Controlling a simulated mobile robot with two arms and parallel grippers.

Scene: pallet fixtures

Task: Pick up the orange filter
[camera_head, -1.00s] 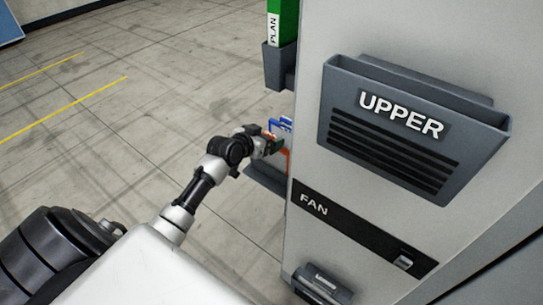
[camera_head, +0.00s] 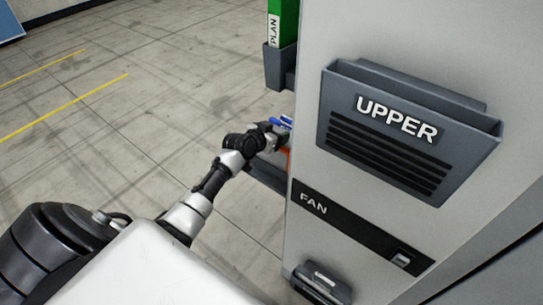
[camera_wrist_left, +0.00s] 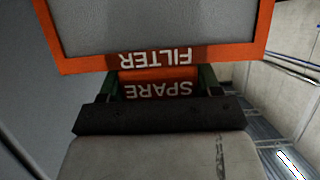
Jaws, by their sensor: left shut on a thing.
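The orange filter (camera_wrist_left: 255,40) fills the top of the left wrist view, with an orange frame around a grey panel. Its tab, marked SPARE FILTER upside down, lies between the green-edged fingers of my left gripper (camera_wrist_left: 158,80), which is shut on it. In the head view my left gripper (camera_head: 281,133) is beside the cabinet's left side, and only a sliver of the orange filter (camera_head: 284,160) shows there. The rest of the filter is hidden by the arm and cabinet. My right gripper is not in view.
The cabinet (camera_head: 310,150) carries a grey tray marked UPPER (camera_head: 400,165) and a black FAN strip (camera_head: 350,232). A green PLAN binder (camera_head: 288,25) stands in a dark holder (camera_head: 279,68). A blue item (camera_head: 281,120) shows near the gripper. The floor at left is clear.

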